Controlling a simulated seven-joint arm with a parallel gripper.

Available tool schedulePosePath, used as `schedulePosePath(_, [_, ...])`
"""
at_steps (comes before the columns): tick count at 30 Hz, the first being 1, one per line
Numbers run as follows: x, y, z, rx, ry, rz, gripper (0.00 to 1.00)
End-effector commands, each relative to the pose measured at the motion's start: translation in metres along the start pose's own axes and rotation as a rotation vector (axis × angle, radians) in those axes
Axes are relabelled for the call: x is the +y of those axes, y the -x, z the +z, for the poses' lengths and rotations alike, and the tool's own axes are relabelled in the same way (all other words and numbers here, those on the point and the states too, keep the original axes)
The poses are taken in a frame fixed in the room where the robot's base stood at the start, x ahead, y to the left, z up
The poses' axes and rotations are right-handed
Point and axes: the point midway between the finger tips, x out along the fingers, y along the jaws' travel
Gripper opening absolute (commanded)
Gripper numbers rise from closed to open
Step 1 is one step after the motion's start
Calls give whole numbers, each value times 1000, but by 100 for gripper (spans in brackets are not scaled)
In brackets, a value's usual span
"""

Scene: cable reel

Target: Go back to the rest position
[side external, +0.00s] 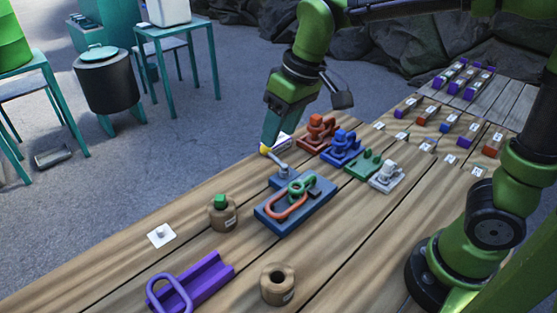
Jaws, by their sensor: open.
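My gripper (268,148) is at the end of the green arm, above the far-left part of the wooden table (130,250). It is open, though its fingers are small in this view. It points down near a grey post with a rounded tip (282,170). A small yellow part shows at the fingertips; I cannot tell whether it belongs to the gripper. A blue-grey board (290,220) stands just in front of the gripper. An orange loop (287,205) and a green piece (301,186) lie on the board.
Red (318,132), blue (343,146), green (364,163) and white (387,176) fixtures stand right of the gripper. Two wooden spools (223,215) (277,284) and a purple channel (195,281) are in front. Several small blocks with labels line the far right.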

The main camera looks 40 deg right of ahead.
Motion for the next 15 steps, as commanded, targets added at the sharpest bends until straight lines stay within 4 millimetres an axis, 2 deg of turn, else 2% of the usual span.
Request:
schedulePosePath(1, [12, 10, 18, 47, -74, -9, 52])
schedulePosePath(3, [26, 18, 41, 107, -170, -24, 52])
schedulePosePath(9, [55, 30, 98, 262, -381, -58, 52])
schedulePosePath(12, [62, 33, 116, 316, -427, -65, 52])
schedulePosePath(15, [67, 40, 124, 356, -447, -65, 52])
